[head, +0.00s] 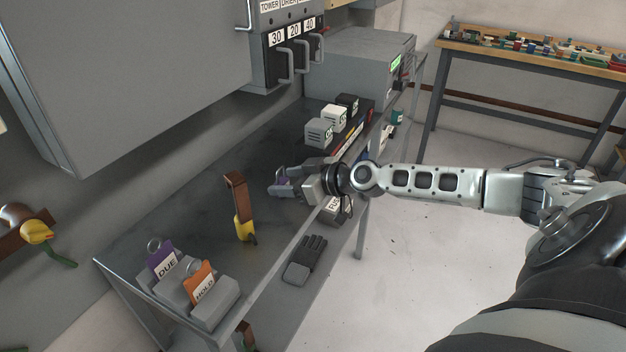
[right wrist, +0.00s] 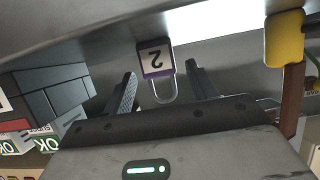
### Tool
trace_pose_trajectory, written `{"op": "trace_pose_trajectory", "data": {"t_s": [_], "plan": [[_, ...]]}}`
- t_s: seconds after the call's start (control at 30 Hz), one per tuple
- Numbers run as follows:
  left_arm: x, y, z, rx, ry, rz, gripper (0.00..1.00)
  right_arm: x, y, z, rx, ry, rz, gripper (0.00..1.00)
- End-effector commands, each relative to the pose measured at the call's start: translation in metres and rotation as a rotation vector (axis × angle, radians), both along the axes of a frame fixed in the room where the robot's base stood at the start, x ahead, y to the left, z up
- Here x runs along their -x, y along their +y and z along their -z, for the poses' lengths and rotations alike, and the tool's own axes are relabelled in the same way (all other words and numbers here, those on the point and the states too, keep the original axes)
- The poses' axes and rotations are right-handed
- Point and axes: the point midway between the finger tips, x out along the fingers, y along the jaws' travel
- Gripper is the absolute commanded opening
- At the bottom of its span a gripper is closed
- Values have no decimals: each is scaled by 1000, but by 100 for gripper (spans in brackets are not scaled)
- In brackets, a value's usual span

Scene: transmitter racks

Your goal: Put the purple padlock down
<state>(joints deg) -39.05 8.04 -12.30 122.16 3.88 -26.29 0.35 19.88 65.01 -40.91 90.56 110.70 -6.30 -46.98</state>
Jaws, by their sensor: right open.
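The purple padlock (right wrist: 156,60) has a white label with a 2 and a metal shackle. In the right wrist view it sits between the two spread fingers of my right gripper (right wrist: 160,70), its shackle toward the palm, with a gap on each side. In the head view the padlock (head: 281,183) is a small purple patch at the fingers of my right gripper (head: 276,186), low over the grey bench (head: 205,203). The fingers partly hide it, and I cannot tell how it rests on the bench. My left gripper is not in view.
A brown and yellow strap-like item (head: 240,207) stands left of the gripper. Several small blocks (head: 320,131) stand behind. A dark glove (head: 306,259) lies below the bench top.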

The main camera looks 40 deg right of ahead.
Motion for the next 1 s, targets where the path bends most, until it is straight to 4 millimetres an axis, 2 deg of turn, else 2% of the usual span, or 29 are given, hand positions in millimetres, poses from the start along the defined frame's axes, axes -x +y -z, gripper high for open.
{"op": "trace_pose_trajectory", "data": {"t_s": [0.03, 0.17, 0.37, 0.67, 0.73, 0.8, 0.87, 1.0], "plan": [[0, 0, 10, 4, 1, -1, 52, 11, -6, 3, 6, 4, 0, 58], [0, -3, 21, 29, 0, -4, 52, 32, -12, -5, 8, 4, -7, 58], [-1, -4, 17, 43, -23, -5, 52, 44, -23, -11, -2, 5, 13, 58], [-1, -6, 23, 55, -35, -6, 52, 54, -21, -19, 3, 3, -2, 58], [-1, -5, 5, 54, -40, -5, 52, 56, -20, -30, -7, 2, -6, 58], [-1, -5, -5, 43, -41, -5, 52, 58, -20, -33, -9, -1, -10, 58], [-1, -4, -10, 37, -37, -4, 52, 60, -20, -36, -12, -3, -11, 58], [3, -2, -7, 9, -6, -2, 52, 67, -23, -38, -11, -2, -12, 58]]}}
